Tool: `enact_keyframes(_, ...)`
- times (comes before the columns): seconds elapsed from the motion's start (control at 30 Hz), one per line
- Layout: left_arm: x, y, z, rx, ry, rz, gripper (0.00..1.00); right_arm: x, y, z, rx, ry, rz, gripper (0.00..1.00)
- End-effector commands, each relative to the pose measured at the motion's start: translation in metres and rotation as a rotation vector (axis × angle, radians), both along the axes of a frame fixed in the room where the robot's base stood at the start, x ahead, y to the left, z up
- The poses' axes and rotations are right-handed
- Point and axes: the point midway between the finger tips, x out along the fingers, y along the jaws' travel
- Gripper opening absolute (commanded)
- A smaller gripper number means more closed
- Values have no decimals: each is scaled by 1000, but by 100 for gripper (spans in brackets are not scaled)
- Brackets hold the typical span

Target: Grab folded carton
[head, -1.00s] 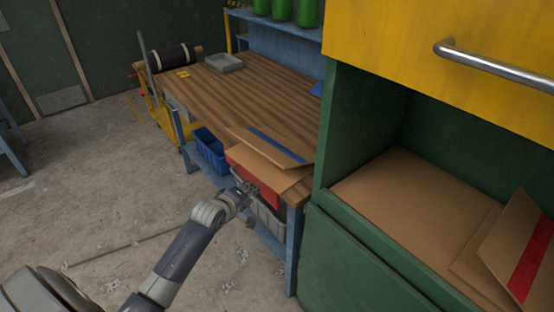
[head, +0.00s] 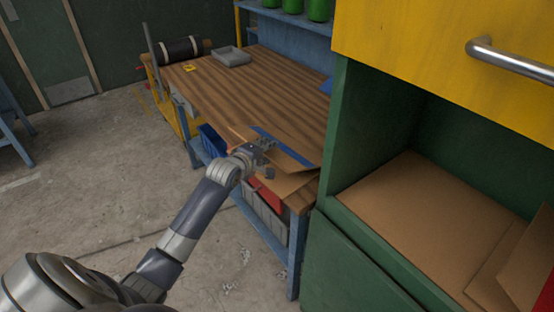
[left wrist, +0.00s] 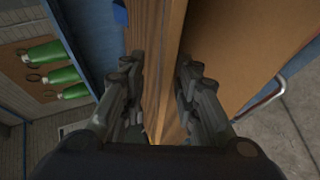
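A folded brown carton (head: 294,181) with a blue stripe lies at the near right corner of the wooden workbench (head: 270,90), partly overhanging its front edge. My left gripper (head: 265,148) is at the carton's left side and hides part of it. In the left wrist view the two fingers (left wrist: 160,105) stand apart, with a brown edge (left wrist: 172,60) running between them. I cannot tell whether either finger touches it. Another folded carton (head: 521,262) with a red stripe lies in the green cabinet at the right. My right gripper is not in view.
The green cabinet (head: 352,250) with a yellow drawer front (head: 430,40) stands close on the right. A grey tray (head: 232,57) and a dark roll (head: 180,50) are at the bench's far end. Blue (head: 212,142) and grey bins sit below.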

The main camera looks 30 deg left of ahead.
Motion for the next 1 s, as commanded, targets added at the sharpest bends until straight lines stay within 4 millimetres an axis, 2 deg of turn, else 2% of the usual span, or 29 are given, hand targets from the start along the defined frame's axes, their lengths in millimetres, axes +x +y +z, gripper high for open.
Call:
enact_keyframes(0.3, 24, 6, -13, 3, 1, 0, 29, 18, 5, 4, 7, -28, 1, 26)
enact_keyframes(0.5, 42, 8, -22, 1, 1, 0, 29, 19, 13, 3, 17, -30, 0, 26)
enact_keyframes(0.87, 46, 8, -24, 1, 0, 1, 29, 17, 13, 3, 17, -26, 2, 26)
enact_keyframes(1.0, 46, 8, -24, 1, 0, 0, 0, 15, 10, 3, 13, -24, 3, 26)
